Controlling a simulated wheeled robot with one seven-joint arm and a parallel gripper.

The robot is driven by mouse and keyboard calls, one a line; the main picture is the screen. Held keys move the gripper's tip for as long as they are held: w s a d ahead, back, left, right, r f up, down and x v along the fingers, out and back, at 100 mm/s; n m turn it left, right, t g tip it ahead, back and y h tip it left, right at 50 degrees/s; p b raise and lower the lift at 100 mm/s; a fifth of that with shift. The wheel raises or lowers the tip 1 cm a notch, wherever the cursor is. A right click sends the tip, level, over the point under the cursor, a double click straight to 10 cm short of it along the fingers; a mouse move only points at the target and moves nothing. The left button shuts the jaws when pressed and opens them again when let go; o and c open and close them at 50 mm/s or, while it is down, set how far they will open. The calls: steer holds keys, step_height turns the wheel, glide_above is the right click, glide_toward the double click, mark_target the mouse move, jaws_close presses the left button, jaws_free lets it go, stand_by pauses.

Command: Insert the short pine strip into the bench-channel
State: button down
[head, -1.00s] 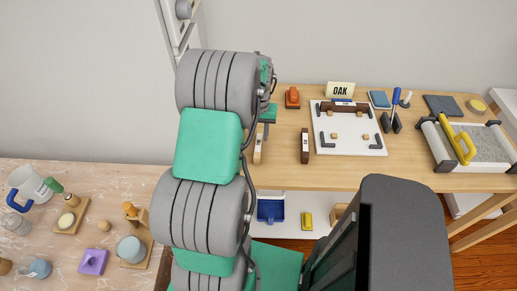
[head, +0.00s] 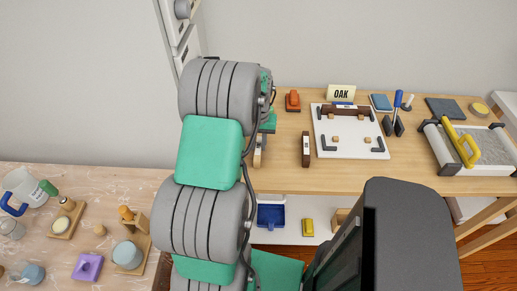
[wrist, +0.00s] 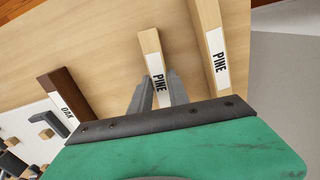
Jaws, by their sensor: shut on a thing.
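In the wrist view a pale pine strip (wrist: 150,42) with a white PINE label runs between the two grey fingers of my gripper (wrist: 160,88). The fingers are shut on it, low over the bench top. A second pine strip (wrist: 207,18), which looks longer, lies to its right, apart from the fingers. In the head view one pine strip (head: 258,152) shows beside my arm; I cannot tell which. My arm hides the fingertips there. I cannot pick out the bench-channel with certainty; a white board (head: 365,152) carries grey corner brackets and a dark brown strip (head: 345,111).
A dark OAK strip (head: 306,150) lies between the pine strip and the board. Behind are an orange tool (head: 293,100) and an OAK sign (head: 341,93). A tray with a yellow handle (head: 461,146) stands at right. The bench's front strip is clear.

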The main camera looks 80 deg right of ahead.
mark_target(259, 146)
steer(key=shift+r+p, duration=1.7)
steer(key=shift+r, duration=0.85)
steer(key=shift+a, duration=0.1)
